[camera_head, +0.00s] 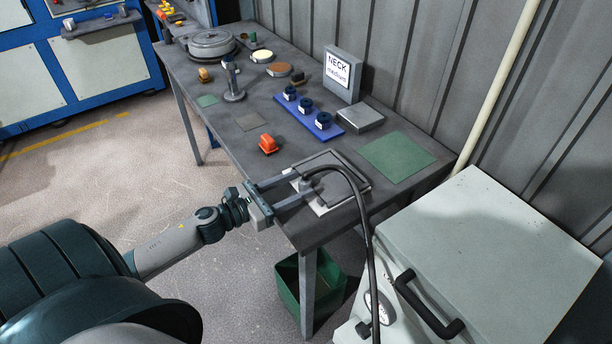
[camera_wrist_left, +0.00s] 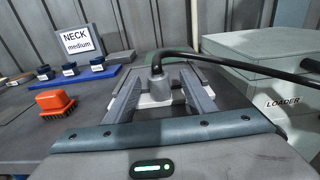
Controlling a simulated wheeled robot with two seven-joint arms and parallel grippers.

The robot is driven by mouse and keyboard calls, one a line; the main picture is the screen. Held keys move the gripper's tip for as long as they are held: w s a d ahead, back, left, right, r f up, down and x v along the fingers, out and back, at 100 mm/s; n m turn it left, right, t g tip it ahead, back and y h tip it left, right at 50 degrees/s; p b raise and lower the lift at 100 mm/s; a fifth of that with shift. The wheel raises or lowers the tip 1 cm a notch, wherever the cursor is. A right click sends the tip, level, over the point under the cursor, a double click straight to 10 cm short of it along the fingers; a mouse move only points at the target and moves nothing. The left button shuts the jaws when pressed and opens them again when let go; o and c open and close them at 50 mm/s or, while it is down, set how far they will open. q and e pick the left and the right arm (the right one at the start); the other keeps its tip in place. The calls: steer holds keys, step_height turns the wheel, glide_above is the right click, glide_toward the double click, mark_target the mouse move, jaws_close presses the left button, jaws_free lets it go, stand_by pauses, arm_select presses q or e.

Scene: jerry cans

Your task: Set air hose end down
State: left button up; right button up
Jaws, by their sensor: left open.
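The dark air hose (camera_head: 357,190) arcs from the machine at the right up to the table. Its end, a grey fitting (camera_head: 304,184), stands upright on a light grey plate (camera_head: 322,208) with a dark outlined panel near the table's front edge. In the left wrist view the hose end (camera_wrist_left: 158,88) is between my two fingers, with gaps visible on both sides. My left gripper (camera_head: 297,186) is open around the hose end and reaches in from the left; its fingers also show in the wrist view (camera_wrist_left: 158,97). My right gripper is in neither view.
An orange brush (camera_head: 268,144), a blue rack with dark-capped pieces (camera_head: 325,125) and a "NECK medium" sign (camera_head: 341,74) stand farther back on the table. A green mat (camera_head: 396,157) lies right of the plate. The pale loader (camera_head: 487,255) is at the right.

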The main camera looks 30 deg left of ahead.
mark_target(302, 181)
arm_select(q)
steer(key=w, duration=0.1)
steer(key=w+p, duration=0.1)
steer(key=w, duration=0.1)
steer(key=shift+d+r+p, duration=0.25)
steer(key=shift+d+p, duration=0.05)
steer(key=shift+d, duration=0.1)
steer(key=shift+w+d+f, duration=0.2)
steer(key=shift+w+d, duration=0.05)
steer(key=shift+w, duration=0.1)
jaws_close()
steer(key=shift+r, duration=0.1)
steer(key=shift+r, duration=0.45)
step_height(302, 181, up, 3)
steer(key=shift+f+b, duration=0.15)
steer(key=shift+b, duration=0.25)
steer(key=s+d+r, duration=0.7)
steer(key=d, duration=0.2)
steer(key=shift+d+b, duration=0.2)
steer(key=shift+b, duration=0.25)
